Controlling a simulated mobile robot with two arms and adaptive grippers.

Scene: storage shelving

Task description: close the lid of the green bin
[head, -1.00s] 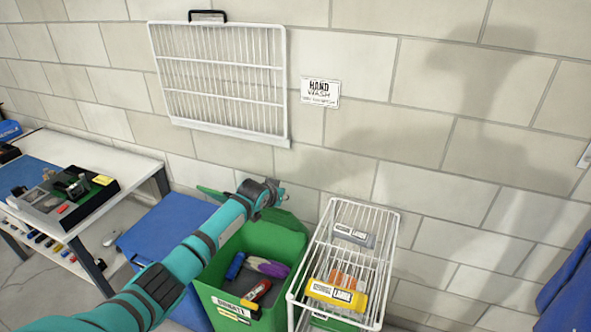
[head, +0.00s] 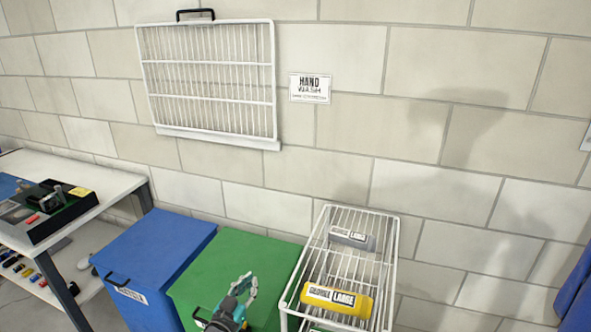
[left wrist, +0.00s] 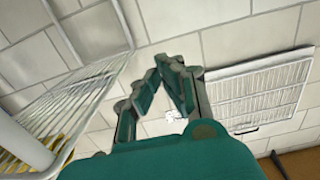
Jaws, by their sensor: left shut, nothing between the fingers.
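The green bin (head: 190,311) stands between a blue bin and a white wire rack in the head view. Its green lid (head: 235,262) lies flat over the top and hides the inside. My left gripper (head: 248,284) is over the front right part of the lid, shut and empty. I cannot tell whether it touches the lid. In the left wrist view, my left gripper's fingers (left wrist: 173,70) come together at the tips, with the wall behind them. My right gripper is not in view.
The blue bin (head: 150,258) with its lid down stands on the left. The white wire rack (head: 390,245) holds yellow and grey labelled items close on the right. A white table (head: 120,183) with tools is at far left. The block wall is behind.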

